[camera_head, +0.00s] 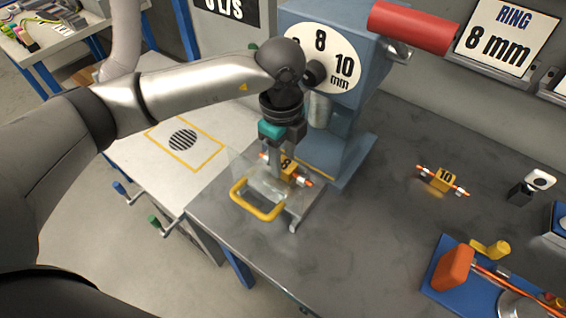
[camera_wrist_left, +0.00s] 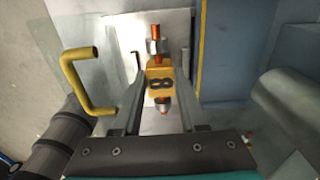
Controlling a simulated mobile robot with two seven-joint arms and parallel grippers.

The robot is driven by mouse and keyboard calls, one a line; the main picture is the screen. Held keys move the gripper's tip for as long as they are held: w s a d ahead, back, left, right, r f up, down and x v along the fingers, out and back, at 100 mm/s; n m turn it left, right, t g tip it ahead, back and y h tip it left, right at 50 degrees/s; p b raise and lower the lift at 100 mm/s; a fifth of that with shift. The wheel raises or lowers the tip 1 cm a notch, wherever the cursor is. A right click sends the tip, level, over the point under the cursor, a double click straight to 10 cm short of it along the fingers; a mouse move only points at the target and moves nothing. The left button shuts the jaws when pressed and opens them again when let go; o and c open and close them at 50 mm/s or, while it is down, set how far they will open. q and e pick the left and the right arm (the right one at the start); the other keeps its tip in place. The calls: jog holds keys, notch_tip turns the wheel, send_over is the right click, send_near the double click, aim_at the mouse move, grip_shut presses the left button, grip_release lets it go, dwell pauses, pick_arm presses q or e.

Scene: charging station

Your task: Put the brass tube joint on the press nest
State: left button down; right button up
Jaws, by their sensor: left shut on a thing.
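My left gripper (camera_head: 283,166) is over the base of the blue press. It is shut on a small brass tube joint (camera_head: 290,172) marked 8, with copper-coloured ends. In the left wrist view the joint (camera_wrist_left: 160,84) sits between the two fingers of the gripper (camera_wrist_left: 160,76), with its tube pointing up and down the picture. The press nest lies under the joint and is mostly hidden; I cannot tell whether the joint touches it. A clear guard with a yellow handle (camera_head: 258,203) stands in front. My right gripper is not in view.
The blue press (camera_head: 349,120) has a dial marked 8 and 10 mm and a red lever (camera_head: 410,27). Another joint (camera_head: 443,178) marked 10 lies to the right. A blue fixture with an orange handle (camera_head: 455,268) is at lower right. The bench between is clear.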

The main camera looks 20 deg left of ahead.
pick_arm(q)
jog(key=shift+f, duration=0.7)
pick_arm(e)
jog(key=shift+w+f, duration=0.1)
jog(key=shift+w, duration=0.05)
pick_arm(q)
jog(key=shift+f, duration=0.2)
jog(key=c, duration=0.9)
grip_release()
jog(key=o, duration=0.5)
jog(key=shift+c, duration=0.2)
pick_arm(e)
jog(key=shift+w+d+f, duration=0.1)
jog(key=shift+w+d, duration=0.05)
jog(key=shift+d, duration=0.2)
pick_arm(q)
jog(key=shift+r, duration=0.1)
